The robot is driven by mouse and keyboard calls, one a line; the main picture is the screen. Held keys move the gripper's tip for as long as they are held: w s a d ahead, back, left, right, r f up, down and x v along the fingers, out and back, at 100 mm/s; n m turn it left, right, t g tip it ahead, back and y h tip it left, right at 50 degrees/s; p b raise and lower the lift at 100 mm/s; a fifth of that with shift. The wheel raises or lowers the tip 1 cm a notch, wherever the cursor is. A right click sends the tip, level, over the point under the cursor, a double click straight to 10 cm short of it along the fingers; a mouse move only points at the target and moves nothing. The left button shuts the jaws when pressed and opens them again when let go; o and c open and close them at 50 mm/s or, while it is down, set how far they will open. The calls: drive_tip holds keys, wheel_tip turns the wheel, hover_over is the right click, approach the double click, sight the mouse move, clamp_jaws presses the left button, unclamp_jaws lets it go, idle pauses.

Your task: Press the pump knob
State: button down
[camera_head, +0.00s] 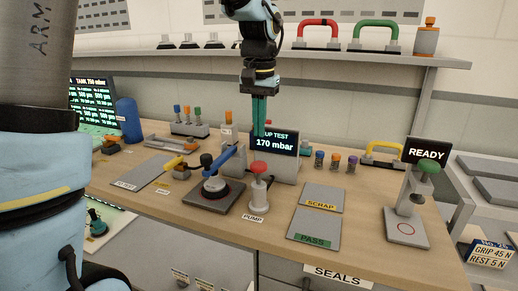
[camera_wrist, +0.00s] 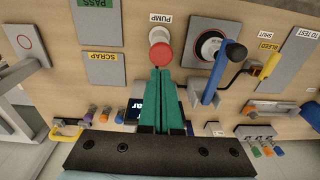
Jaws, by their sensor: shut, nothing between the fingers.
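The pump knob (camera_head: 258,168) is a red cap on a white post, labelled PUMP, at the middle of the bench. It also shows in the wrist view (camera_wrist: 160,54), near the fingertips. My gripper (camera_head: 259,132) has green fingers, shut and empty, pointing down above and slightly behind the knob. In the wrist view the fingertips (camera_wrist: 159,70) appear at the edge of the red cap; I cannot tell the exact height gap, but in the head view they look apart from it.
A blue-handled lever (camera_head: 220,160) on a dark plate stands just left of the knob. A display (camera_head: 274,143) reading 170 mbar stands behind. The SCRAP (camera_head: 320,197) and PASS (camera_head: 315,226) plates lie right. A READY stand (camera_head: 407,225) is further right.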

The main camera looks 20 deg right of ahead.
sight(258, 164)
drive_tip(key=shift+s+r, duration=0.1)
drive_tip(key=shift+r, duration=1.15)
drive_tip(key=w+r+m+b, duration=0.1)
drive_tip(key=m, duration=0.5)
drive_tip(key=w+r+m+g+b, duration=0.1)
drive_tip(key=m+b, duration=0.1)
drive_tip(key=m, duration=0.4)
drive_tip(key=w+r+m+b, duration=0.1)
drive_tip(key=m+b, duration=0.1)
drive_tip(key=m, duration=0.4)
drive_tip(key=shift+r+g, duration=0.15)
drive_tip(key=shift+g, duration=0.15)
drive_tip(key=shift+s, duration=0.1)
drive_tip(key=f, duration=0.4)
drive_tip(key=f+p, duration=0.1)
drive_tip(key=f, duration=0.4)
drive_tip(key=s+f+p, duration=0.1)
drive_tip(key=f, duration=0.3)
drive_tip(key=shift+d+f, duration=0.1)
drive_tip(key=shift+f, duration=0.4)
